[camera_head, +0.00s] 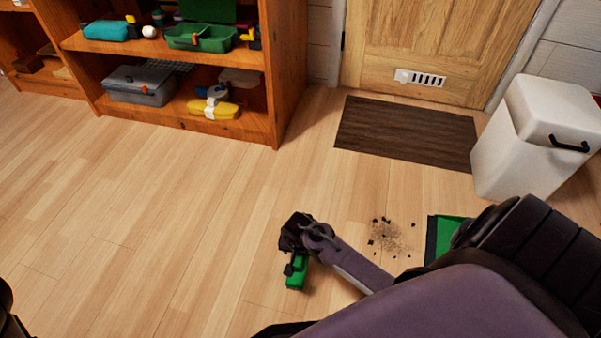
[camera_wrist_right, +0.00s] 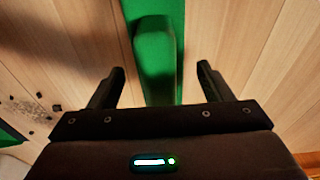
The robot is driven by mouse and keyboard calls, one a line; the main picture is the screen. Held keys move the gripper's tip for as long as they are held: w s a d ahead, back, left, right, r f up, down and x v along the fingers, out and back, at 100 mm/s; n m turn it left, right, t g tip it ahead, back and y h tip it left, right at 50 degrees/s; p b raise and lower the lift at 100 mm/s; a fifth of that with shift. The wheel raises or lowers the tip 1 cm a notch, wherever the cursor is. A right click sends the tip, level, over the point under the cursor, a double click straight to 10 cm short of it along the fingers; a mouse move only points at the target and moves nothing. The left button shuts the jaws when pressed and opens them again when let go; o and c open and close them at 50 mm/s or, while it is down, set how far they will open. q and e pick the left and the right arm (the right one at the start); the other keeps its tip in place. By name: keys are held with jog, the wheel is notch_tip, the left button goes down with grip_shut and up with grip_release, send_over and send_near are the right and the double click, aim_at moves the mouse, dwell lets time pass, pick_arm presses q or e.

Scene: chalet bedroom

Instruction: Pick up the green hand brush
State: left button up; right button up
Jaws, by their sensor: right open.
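The green hand brush (camera_head: 296,272) lies on the wooden floor, partly hidden in the head view by my right gripper (camera_head: 297,250), which is over it. In the right wrist view the brush's green handle (camera_wrist_right: 155,60) runs between the two dark fingers of my right gripper (camera_wrist_right: 160,80). The fingers stand apart on either side of the handle, with a gap on each side. The right gripper is open. My left gripper cannot be made out in the head view; only a dark part shows at the lower left edge.
Dark debris (camera_head: 385,236) lies on the floor right of the brush, beside a green dustpan (camera_head: 446,230) partly hidden by my arm. A white bin (camera_head: 535,140), a dark doormat (camera_head: 405,133) and a wooden shelf (camera_head: 272,75) stand farther back. The floor at left is clear.

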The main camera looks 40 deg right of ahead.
jog(key=c, duration=1.2)
jog(key=shift+o, duration=0.2)
